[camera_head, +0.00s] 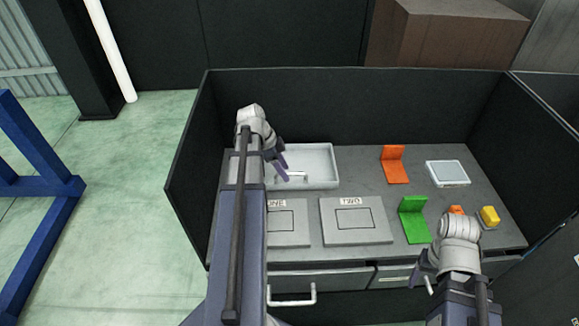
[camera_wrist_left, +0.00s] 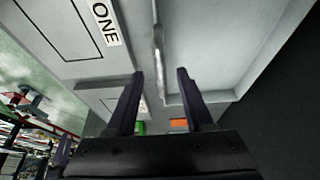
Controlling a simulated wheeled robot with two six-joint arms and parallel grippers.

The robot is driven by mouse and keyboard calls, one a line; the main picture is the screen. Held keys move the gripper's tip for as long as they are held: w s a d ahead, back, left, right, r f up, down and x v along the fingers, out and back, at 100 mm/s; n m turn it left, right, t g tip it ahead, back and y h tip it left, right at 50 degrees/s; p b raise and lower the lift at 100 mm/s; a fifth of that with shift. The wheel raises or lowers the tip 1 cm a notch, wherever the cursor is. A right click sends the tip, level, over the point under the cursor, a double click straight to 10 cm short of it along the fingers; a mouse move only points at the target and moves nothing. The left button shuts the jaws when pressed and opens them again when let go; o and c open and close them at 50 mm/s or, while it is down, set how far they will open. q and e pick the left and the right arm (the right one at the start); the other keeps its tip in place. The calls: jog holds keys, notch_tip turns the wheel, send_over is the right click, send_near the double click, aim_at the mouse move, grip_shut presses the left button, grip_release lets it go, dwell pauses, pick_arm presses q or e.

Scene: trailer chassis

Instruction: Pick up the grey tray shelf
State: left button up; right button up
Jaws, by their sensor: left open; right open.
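The grey tray shelf (camera_head: 318,166) is a shallow pale tray at the back left of the workbench. A light handle (camera_head: 296,177) shows along its front side. My left gripper (camera_head: 283,169) is open at the tray's left part, close to the handle, and my arm hides the tray's left end. In the left wrist view the tray (camera_wrist_left: 215,45) fills the upper right. The handle (camera_wrist_left: 158,45) lies in line with the gap between the open fingers (camera_wrist_left: 160,75); whether they reach around it I cannot tell. My right gripper (camera_head: 430,281) is open and empty at the bench's front right.
Flat panels marked ONE (camera_head: 289,226) and TWO (camera_head: 355,222) lie in front of the tray. An orange bracket (camera_head: 395,165), green bracket (camera_head: 414,220), yellow part (camera_head: 490,216) and pale square dish (camera_head: 447,173) are to the right. Dark walls (camera_head: 350,105) enclose the bench's back and sides.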

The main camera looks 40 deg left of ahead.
aim_at(291, 184)
pick_arm(q)
jog(key=shift+a+f, duration=0.25)
jog(key=shift+a, duration=0.05)
jog(key=shift+r, duration=0.1)
jog(key=shift+d, duration=0.15)
jog(key=shift+b+x, duration=1.2)
jog(key=shift+x, duration=0.05)
jog(key=b+x, duration=0.5)
jog(key=shift+f, duration=0.2)
jog(key=shift+r, duration=0.1)
grip_shut()
